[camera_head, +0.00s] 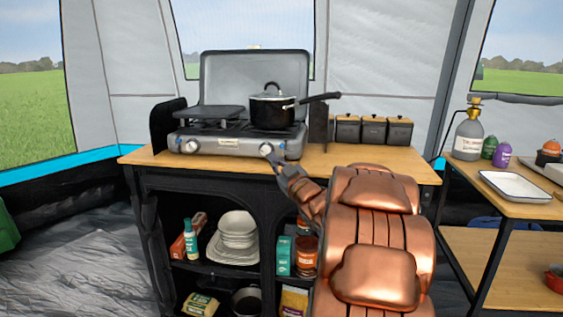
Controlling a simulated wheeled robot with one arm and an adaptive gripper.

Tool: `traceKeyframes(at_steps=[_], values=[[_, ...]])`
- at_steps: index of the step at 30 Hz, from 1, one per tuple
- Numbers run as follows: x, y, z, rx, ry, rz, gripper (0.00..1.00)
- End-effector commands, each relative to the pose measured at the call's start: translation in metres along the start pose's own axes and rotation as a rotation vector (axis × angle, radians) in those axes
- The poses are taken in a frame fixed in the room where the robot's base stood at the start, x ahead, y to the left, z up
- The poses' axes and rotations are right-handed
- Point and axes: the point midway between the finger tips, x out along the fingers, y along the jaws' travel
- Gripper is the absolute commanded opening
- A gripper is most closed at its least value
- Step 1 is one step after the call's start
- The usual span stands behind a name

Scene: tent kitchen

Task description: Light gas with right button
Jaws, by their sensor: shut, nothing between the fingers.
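A grey two-burner camping stove (229,142) with its lid up stands on the wooden counter. Its left knob (191,146) is in clear view on the front panel. The right knob (266,149) is on the same panel, just above and left of my gripper. My gripper (275,160) is shut and empty, its fingertips at or very close to the right knob. I cannot tell whether they touch it. A black lidded pot (272,110) sits on the right burner, with its handle pointing right. No flame is visible.
Several black canisters (373,130) stand right of the stove. A gas cylinder (468,137) and a white tray (516,186) are on the right side table. Shelves under the counter hold plates (237,232) and boxes. My copper-coloured arm hides part of the counter front.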

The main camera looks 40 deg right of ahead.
Motion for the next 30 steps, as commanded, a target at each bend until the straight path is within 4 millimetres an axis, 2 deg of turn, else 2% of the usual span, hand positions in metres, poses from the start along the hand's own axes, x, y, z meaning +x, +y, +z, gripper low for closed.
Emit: traceKeyframes(at_steps=[17, 30], values=[[-0.001, 0.003, 0.002, -0.002, 0.031, 0.001, 0.0], [0.024, 0.021, 0.019, -0.002, 0.027, 0.001, 0.0]])
